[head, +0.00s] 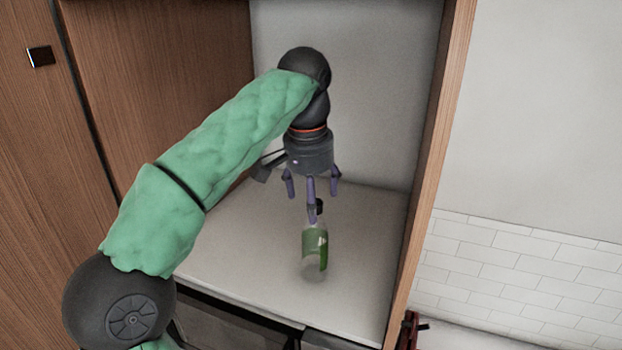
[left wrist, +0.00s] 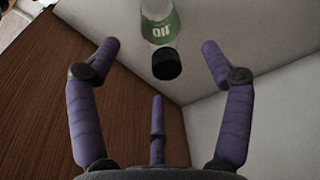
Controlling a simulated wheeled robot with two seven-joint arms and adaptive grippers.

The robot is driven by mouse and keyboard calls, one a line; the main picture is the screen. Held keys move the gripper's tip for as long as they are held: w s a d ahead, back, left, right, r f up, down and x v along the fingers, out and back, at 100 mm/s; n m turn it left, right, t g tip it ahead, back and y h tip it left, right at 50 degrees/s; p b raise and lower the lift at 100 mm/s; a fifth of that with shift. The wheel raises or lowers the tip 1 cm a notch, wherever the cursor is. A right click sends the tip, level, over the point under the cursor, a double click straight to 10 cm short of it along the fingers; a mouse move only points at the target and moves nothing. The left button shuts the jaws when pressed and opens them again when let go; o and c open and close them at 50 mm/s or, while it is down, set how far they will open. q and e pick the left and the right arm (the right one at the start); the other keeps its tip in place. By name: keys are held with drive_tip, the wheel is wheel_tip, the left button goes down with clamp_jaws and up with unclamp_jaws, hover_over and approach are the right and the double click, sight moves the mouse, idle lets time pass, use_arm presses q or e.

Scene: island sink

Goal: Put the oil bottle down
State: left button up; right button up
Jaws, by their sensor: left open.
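The oil bottle (head: 315,246) has a green label and a dark cap. It stands on the pale shelf floor (head: 240,235) inside the wooden cabinet niche. My left gripper (head: 312,200) is just above the bottle, pointing down, with its purple fingers spread. In the left wrist view the bottle (left wrist: 158,25) shows its "OIL" label and black cap at the top. The open fingers (left wrist: 160,80) are around the cap's sides in the picture and appear apart from it. The bottle's base is faint in the head view. My right gripper is not in view.
Wooden cabinet panels (head: 155,75) bound the niche on the left, and a wooden edge (head: 430,170) on the right. A dark appliance front (head: 235,328) lies below the shelf's front edge. The shelf is clear around the bottle. A white tiled wall (head: 520,265) is at the right.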

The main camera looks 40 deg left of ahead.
use_arm(q)
drive_tip(key=shift+s+d+r, duration=0.1)
drive_tip(key=shift+s+r, duration=0.1)
drive_tip(key=shift+r, duration=1)
drive_tip(key=shift+s+r, duration=0.15)
drive_tip(key=shift+r, duration=1)
